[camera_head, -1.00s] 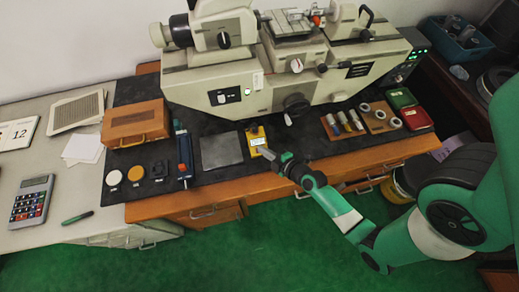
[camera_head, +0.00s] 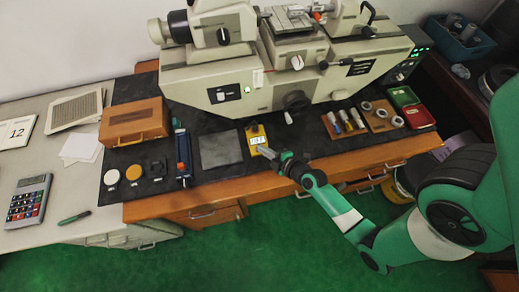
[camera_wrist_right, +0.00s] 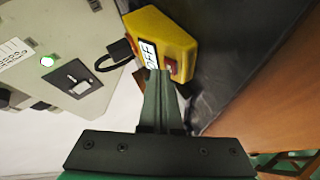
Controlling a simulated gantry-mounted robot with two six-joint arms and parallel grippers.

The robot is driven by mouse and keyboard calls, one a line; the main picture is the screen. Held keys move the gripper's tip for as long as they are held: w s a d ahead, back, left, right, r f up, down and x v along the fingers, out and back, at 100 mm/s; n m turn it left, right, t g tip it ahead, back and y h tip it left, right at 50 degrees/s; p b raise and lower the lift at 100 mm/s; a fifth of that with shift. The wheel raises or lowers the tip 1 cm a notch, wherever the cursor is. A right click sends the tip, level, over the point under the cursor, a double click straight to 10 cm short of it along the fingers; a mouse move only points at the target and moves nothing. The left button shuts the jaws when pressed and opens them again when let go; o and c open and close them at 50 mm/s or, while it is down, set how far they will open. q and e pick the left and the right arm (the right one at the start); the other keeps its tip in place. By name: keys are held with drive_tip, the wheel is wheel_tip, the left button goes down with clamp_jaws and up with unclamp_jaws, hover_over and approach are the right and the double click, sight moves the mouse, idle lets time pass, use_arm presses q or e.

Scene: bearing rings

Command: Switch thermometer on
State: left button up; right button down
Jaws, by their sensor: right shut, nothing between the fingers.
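The thermometer is a small yellow box (camera_head: 256,134) on the dark mat near the bench's front edge. My left gripper is out of view.
A big beige machine (camera_head: 275,90) stands behind the thermometer. A grey plate (camera_head: 220,148) lies to its left, with a blue tool (camera_head: 183,154) beyond. A wooden tray of rings (camera_head: 380,116) is to the right. A black cable (camera_wrist_right: 115,55) leaves the box.

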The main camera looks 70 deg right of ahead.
drive_tip(key=shift+d, duration=0.1)
idle(0.6)
drive_tip(key=shift+s+a+r+p, duration=0.1)
drive_tip(key=shift+a+r+p, duration=0.2)
drive_tip(key=shift+r, duration=0.15)
wheel_tip(320, 180, up, 6)
drive_tip(key=s+a+p, duration=0.1)
drive_tip(key=a+p, duration=0.1)
drive_tip(key=p, duration=0.3)
drive_tip(key=shift+s+f+p, duration=0.25)
drive_tip(key=shift+p, duration=0.1)
